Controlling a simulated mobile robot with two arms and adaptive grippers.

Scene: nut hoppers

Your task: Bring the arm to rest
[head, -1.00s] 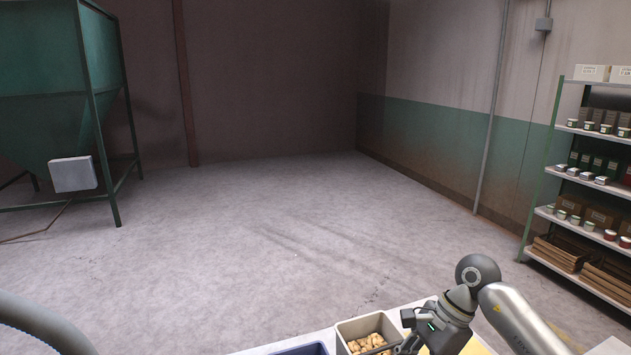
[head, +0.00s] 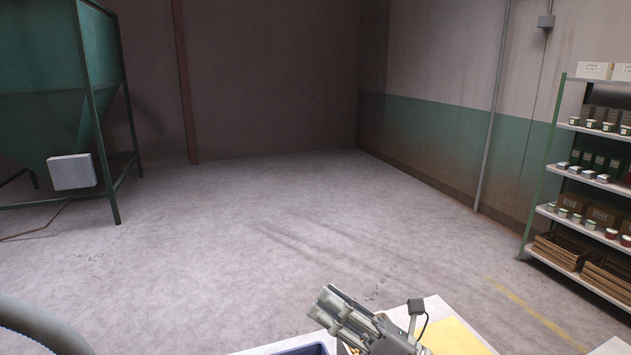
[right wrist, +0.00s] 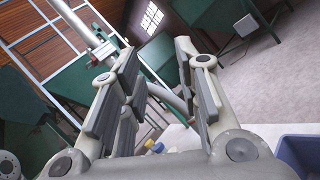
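My right gripper (head: 326,302) is raised over the near table at the bottom of the head view, its fingers pointing up and to the left. In the right wrist view the same gripper (right wrist: 156,58) has its fingers spread with a clear gap, and nothing is held between them. My left gripper is not in view; a grey curved part, which seems to be my left arm, shows at the lower left corner of the head view.
A white table (head: 432,308) carries a blue bin (head: 303,350) and a yellow sheet (head: 450,338). The grey bin of nuts is mostly hidden behind my right gripper. A stocked shelf (head: 540,205) stands right; a green hopper (head: 55,90) stands left. The floor between is clear.

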